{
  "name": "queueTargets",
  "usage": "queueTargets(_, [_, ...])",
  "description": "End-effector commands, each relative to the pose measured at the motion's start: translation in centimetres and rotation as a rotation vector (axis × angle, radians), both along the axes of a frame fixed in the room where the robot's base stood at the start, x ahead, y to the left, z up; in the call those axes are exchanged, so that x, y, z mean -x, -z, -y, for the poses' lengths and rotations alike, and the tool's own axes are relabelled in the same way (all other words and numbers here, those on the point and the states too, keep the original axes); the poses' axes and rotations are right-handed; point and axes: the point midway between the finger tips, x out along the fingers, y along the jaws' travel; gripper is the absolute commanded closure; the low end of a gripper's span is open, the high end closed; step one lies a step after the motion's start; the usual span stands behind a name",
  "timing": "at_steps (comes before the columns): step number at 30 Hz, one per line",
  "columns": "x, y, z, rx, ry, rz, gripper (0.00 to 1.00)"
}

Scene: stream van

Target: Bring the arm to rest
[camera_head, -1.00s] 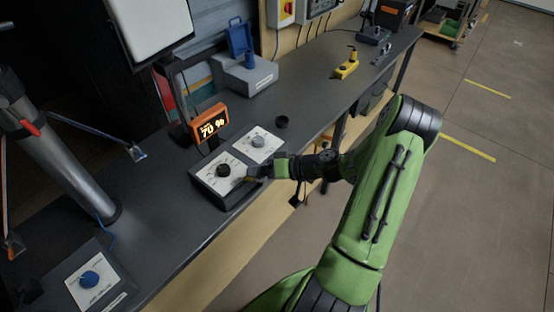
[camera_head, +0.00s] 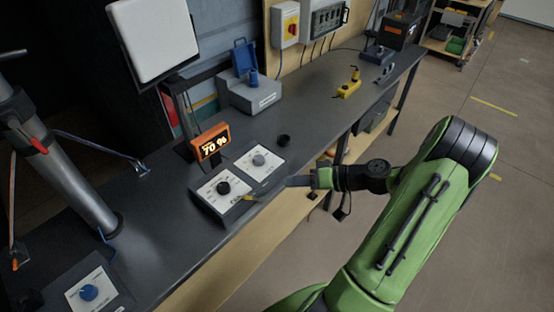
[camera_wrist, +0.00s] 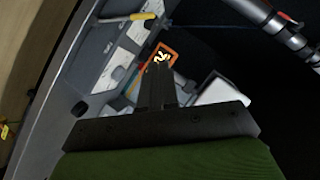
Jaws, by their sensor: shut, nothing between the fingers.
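My green arm reaches in from the lower right in the head view. My gripper (camera_head: 290,182) is just off the front edge of a two-knob panel box and touches nothing that I can see. In the wrist view its dark fingers (camera_wrist: 157,84) are together and empty. The box has a black knob (camera_head: 223,187) on its front white plate and a grey knob (camera_head: 258,160) on the other. An orange display (camera_head: 210,142) behind it reads 70 %.
The dark workbench (camera_head: 300,115) runs from lower left to upper right. Open floor (camera_head: 470,135) lies to the right.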

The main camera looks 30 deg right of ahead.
Motion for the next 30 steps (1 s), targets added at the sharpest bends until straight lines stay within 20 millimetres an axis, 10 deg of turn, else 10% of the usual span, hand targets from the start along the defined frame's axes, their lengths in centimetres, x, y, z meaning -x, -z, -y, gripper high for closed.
queueTargets(8, [-0.2,-0.3,-1.0,0.029,-0.033,-0.033,1.0])
queueTargets(14, [0.5,-2.8,-8.1,0.312,-0.232,-0.301,1.0])
queueTargets(21, [5.5,-8.6,-14.5,0.71,-0.224,-0.471,1.0])
queueTargets(30, [14.1,-14.4,-17.0,0.865,0.009,-0.37,1.0])
